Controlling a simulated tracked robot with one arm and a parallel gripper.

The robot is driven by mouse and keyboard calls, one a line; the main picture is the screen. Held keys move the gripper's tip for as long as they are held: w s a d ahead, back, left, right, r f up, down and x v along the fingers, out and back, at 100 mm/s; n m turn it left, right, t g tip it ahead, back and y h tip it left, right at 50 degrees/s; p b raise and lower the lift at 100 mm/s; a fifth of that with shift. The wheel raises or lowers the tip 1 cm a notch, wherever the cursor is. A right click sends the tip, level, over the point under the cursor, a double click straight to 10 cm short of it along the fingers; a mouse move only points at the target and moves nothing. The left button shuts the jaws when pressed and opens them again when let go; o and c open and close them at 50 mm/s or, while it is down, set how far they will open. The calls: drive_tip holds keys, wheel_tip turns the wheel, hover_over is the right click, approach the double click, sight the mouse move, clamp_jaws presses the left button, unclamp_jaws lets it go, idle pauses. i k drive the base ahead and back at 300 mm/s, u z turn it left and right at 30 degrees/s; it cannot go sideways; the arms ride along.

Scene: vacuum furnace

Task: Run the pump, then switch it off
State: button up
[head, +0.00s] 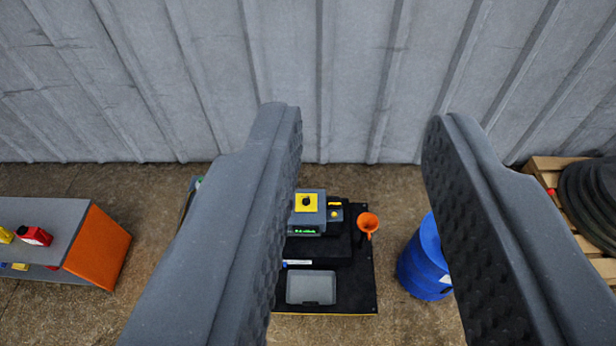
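The pump unit (348,262) stands on the floor ahead, between my fingers in the view. It is a black base with a grey control box on top. The box carries a yellow plate with a black rotary knob (306,202) and a small green lit display (306,231). A smaller yellow and dark control (335,211) sits just right of the knob. My gripper (361,125) is open and empty, its two grey padded fingers wide apart and well short of the pump. The left finger hides the pump's left side.
An orange funnel (368,223) is at the pump's right edge, and a grey tray (311,288) at its front. A blue drum (427,262) stands right, a pallet with coiled hose (590,200) far right. A grey and orange bench (98,250) is left. A corrugated wall (350,70) closes the back.

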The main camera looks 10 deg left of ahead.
sight(306, 201)
drive_tip(key=u, duration=0.2)
drive_tip(key=i, duration=1.2)
drive_tip(key=u, duration=0.3)
